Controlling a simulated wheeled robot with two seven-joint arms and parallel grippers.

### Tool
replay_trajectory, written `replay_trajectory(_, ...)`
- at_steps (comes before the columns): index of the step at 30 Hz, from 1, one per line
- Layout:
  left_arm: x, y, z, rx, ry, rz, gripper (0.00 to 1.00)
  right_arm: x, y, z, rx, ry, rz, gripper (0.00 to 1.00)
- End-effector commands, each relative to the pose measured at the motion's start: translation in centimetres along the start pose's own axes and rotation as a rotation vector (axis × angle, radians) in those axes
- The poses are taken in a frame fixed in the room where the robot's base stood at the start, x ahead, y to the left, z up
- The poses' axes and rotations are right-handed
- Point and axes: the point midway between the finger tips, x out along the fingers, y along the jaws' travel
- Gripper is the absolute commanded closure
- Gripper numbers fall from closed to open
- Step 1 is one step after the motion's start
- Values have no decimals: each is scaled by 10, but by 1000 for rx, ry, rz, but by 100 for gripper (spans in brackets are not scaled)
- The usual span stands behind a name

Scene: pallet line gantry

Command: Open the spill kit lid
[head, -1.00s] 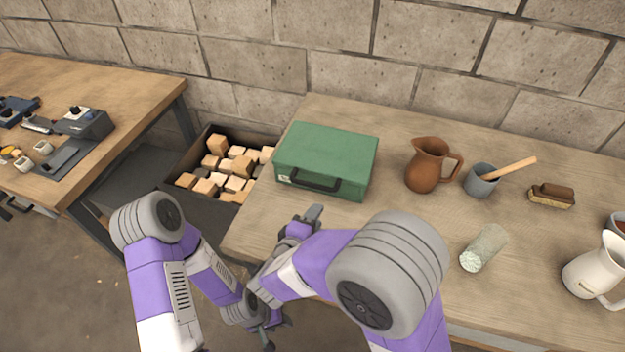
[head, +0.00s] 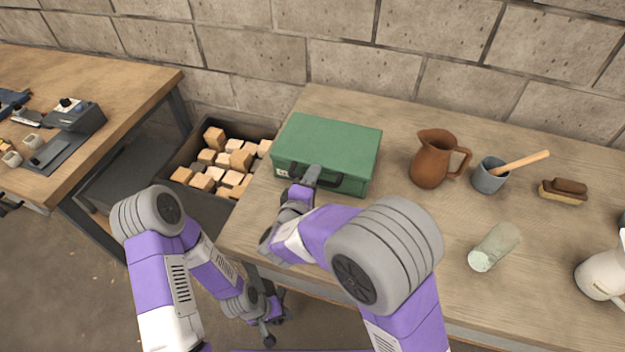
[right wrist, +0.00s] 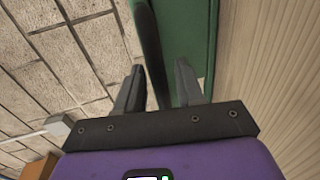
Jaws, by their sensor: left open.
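The spill kit is a green case (head: 330,145) on the wooden table, its lid shut. Its dark handle (head: 335,182) is on the near side. In the head view my right gripper (head: 307,180) is at the left part of the handle. In the right wrist view its two fingers (right wrist: 160,75) stand apart on either side of a dark bar, likely the handle (right wrist: 150,45), with the green case (right wrist: 200,40) behind. I cannot tell whether a finger touches it. My left gripper (head: 275,328) hangs low in front of the table, open and empty.
A brown jug (head: 432,160), a grey cup (head: 488,177) with a wooden handle, a brush (head: 563,191) and a pale cylinder (head: 494,247) stand or lie to the right. A bin (head: 258,131) of wooden blocks is left of the table. A block wall rises behind.

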Motion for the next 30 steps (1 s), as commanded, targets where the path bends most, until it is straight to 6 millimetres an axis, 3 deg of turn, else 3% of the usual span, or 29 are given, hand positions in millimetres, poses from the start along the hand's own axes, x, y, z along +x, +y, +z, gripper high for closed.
replay_trajectory(4,0,0,0,0,0,0,54,0,0,0,0,0,0,66)
replay_trajectory(11,0,0,0,0,0,0,54,0,0,0,0,0,0,100)
replay_trajectory(23,-3,1,0,0,0,0,54,-2,3,-1,1,2,-9,100)
replay_trajectory(30,-23,8,1,0,0,0,54,-8,23,-9,0,18,-76,100)
